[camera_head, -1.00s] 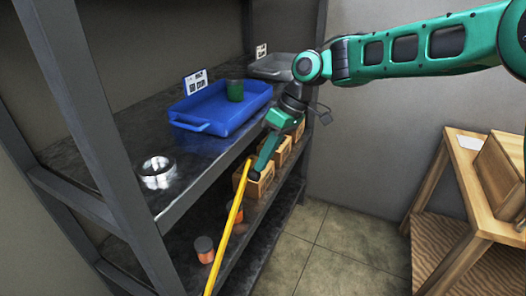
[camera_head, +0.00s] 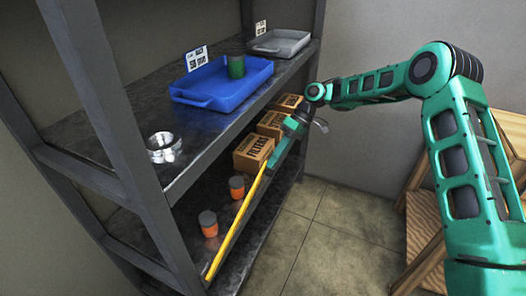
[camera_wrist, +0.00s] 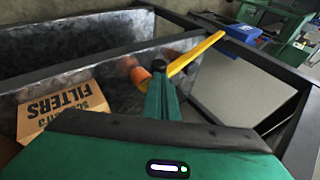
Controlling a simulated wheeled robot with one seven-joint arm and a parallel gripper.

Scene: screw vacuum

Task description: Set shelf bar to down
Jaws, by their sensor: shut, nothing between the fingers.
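The yellow shelf bar (camera_head: 238,222) runs slanted in the picture along the front of the lower shelf, low and close to its front edge. In the wrist view the bar (camera_wrist: 195,54) stretches away from beside my fingertips. My gripper (camera_head: 271,170) is shut and empty, pointing down at the bar's far end. In the wrist view my closed fingertips (camera_wrist: 158,66) are right by the bar's near end; I cannot tell if they touch it. The lower shelf (camera_head: 228,253) is partly hidden by the upper shelf.
Cardboard boxes, including one marked FILTERS (camera_head: 253,153), and orange jars (camera_head: 209,224) stand on the lower shelf behind the bar. A blue tray (camera_head: 222,90), grey tray (camera_head: 280,43) and metal ring (camera_head: 164,147) are on the upper shelf. Open floor (camera_head: 330,240) lies right.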

